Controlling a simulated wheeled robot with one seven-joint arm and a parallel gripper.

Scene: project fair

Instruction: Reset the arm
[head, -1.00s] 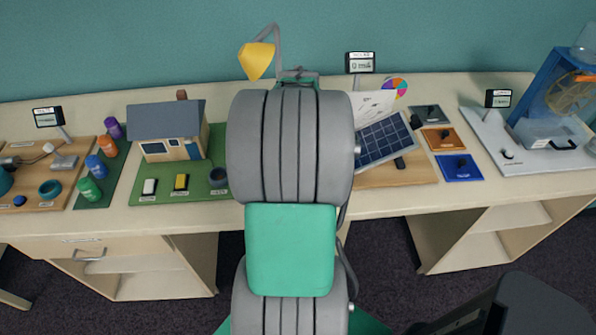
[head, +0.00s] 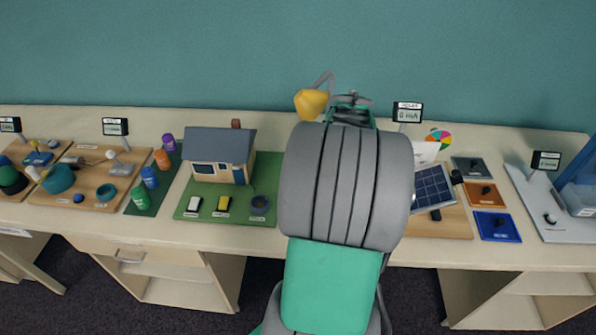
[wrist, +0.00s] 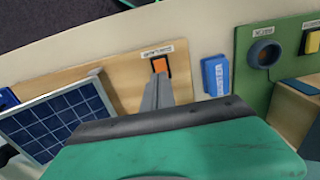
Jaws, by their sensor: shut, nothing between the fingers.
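My arm fills the middle of the head view, its grey and green links reaching over the table. My gripper shows in the wrist view (wrist: 158,90), with its grey fingers together and nothing between them. The fingertips appear just in front of an orange switch (wrist: 160,65) on a wooden board (wrist: 122,75). I cannot tell whether they touch it. In the head view, my arm hides the fingertips and this switch.
A solar panel (head: 433,187) leans beside the arm, and it also shows in the wrist view (wrist: 60,118). A model house (head: 218,157) stands left of the arm. A yellow lamp (head: 311,102) is behind. A blue block (wrist: 215,75) lies close to my fingers.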

